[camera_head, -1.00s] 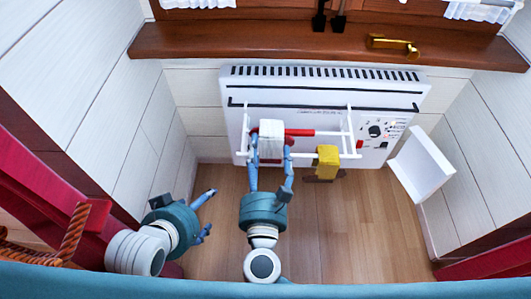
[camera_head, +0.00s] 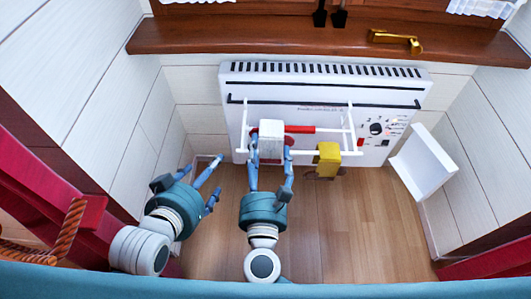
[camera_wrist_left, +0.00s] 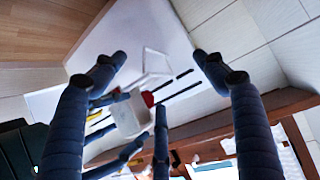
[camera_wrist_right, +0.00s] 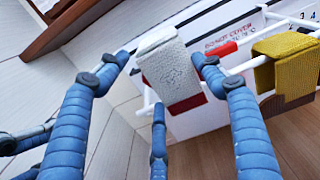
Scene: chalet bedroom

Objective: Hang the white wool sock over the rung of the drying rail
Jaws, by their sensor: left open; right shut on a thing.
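The white wool sock (camera_head: 271,130) is at the left part of the drying rail's red-and-white rung (camera_head: 300,129), folded as a flat panel that looks draped over it. It also shows in the right wrist view (camera_wrist_right: 171,66), with a red patch below its lower edge. My right gripper (camera_head: 270,157) is shut on the sock, one finger at each side. The white drying rail (camera_head: 350,128) stands out in front of the heater. My left gripper (camera_head: 214,176) is open and empty, left of and below the rail. The sock's back side is hidden.
A yellow sock-like piece (camera_head: 328,153) hangs on the rail to the right of the white sock. Behind is the white heater (camera_head: 240,85) under a wooden sill (camera_head: 300,38).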

